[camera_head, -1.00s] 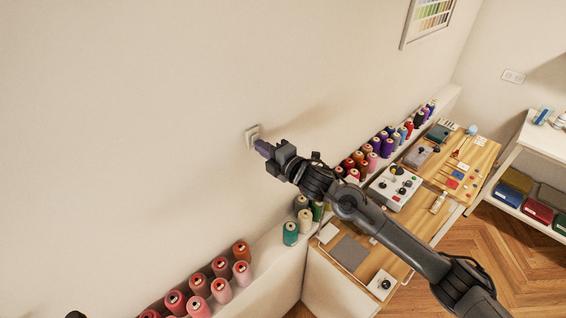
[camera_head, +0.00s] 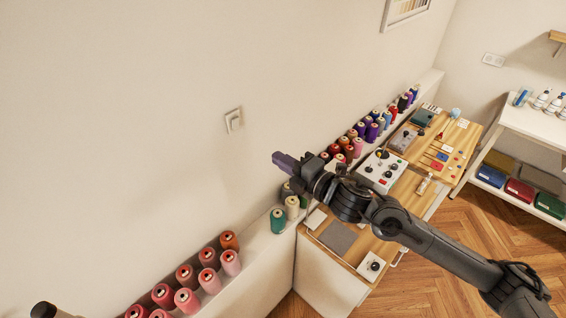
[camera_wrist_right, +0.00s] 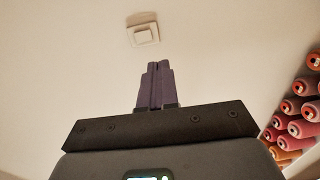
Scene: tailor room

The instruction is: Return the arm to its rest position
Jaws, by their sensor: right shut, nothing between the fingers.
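My right gripper (camera_head: 279,160) is shut and empty, its purple fingers pressed together. It points left at the wall, in front of the thread shelf. A white wall switch (camera_head: 233,121) sits on the wall to the left of and above the fingertips, clear of them. In the right wrist view the shut fingers (camera_wrist_right: 155,68) point up toward the switch (camera_wrist_right: 145,33), with a gap of wall between. My right arm reaches in from the lower right. My left gripper does not show.
Red and pink thread spools (camera_head: 187,300) line the shelf at lower left; a teal spool (camera_head: 278,221) stands near my gripper. A wooden worktable (camera_head: 350,243) with control boxes lies beneath the arm. A white shelf (camera_head: 535,125) stands at right. The wall at left is bare.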

